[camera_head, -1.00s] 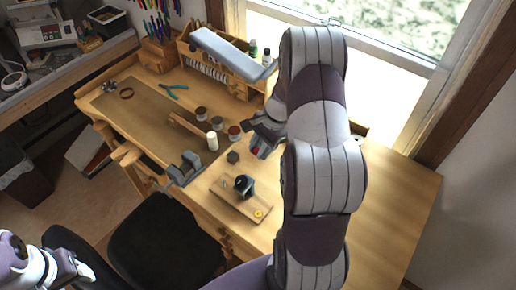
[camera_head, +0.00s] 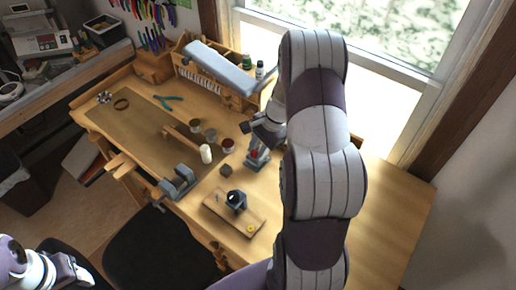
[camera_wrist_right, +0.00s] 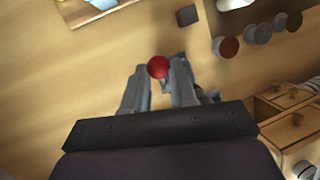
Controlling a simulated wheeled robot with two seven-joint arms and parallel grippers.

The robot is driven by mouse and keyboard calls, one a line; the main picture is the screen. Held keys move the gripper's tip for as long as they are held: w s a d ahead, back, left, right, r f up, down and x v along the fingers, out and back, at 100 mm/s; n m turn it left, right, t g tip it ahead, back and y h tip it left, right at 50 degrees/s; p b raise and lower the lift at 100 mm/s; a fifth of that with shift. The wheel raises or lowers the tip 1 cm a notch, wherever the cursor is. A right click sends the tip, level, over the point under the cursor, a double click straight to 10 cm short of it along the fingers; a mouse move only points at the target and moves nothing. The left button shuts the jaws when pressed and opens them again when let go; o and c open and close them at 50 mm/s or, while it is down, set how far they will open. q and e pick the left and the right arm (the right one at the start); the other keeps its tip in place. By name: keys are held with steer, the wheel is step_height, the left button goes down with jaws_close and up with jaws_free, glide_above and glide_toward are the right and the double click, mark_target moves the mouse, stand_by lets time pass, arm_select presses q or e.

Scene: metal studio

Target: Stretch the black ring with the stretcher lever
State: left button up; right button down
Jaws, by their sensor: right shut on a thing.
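My right gripper (camera_head: 257,158) hangs over the bench right of the middle, pointing down. It is shut on a red-knobbed lever; the round red knob (camera_wrist_right: 158,67) shows at its fingertips in the right wrist view. The lever's shaft and any base are hidden. A dark round piece (camera_head: 236,198), which looks like the black ring, stands on a small wooden board (camera_head: 222,207) in front of my right gripper. I cannot tell how it is mounted. My left gripper (camera_head: 82,274) is at the lower left, away from the bench; its fingers are too small to read.
A small dark cube (camera_head: 226,170) sits nearby. A grey vise (camera_head: 180,184) is at the bench's front edge. The bench's right side is clear.

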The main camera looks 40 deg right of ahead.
steer(key=shift+d, duration=0.15)
steer(key=c, duration=1)
jaws_free()
steer(key=shift+w, duration=0.1)
steer(key=shift+o, duration=0.5)
steer(key=shift+w+d+f, duration=0.15)
steer(key=shift+d+f, duration=0.05)
steer(key=shift+d, duration=0.05)
arm_select(q)
steer(key=shift+w+d+r+p, duration=0.1)
steer(key=shift+d+r+p, duration=0.1)
steer(key=shift+r+p, duration=0.75)
arm_select(e)
steer(key=v, duration=1.2)
steer(key=shift+r, duration=0.35)
steer(key=shift+d, duration=0.1)
